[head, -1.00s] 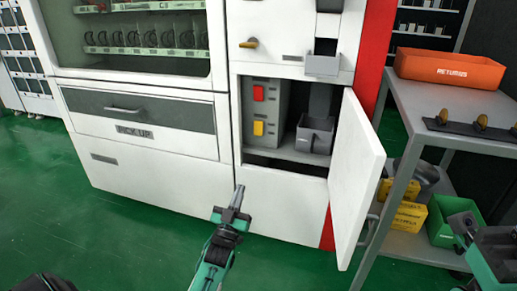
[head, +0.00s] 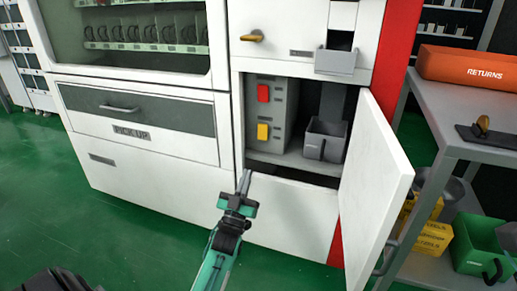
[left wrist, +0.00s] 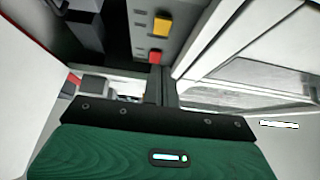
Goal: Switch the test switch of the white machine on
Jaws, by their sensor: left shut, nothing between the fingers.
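The white machine (head: 150,178) stands ahead with its small lower-right door (head: 377,180) swung open to the right. Inside the compartment, a grey panel (head: 285,112) carries a red switch (head: 263,93) above a yellow switch (head: 263,131). I cannot read which is the test switch or its position. My left gripper (head: 244,181) is shut and empty, in front of and below the compartment, apart from the switches. The left wrist view shows the yellow switch (left wrist: 162,25) and red switch (left wrist: 155,57) beyond the fingers (left wrist: 164,88). My right gripper is not in view.
A grey cup-like holder (head: 325,139) sits in the compartment, right of the panel. A grey shelf table (head: 445,105) with an orange returns bin (head: 462,68) stands at the right, near the open door. A green bin (head: 478,246) is below. Green floor is free at left.

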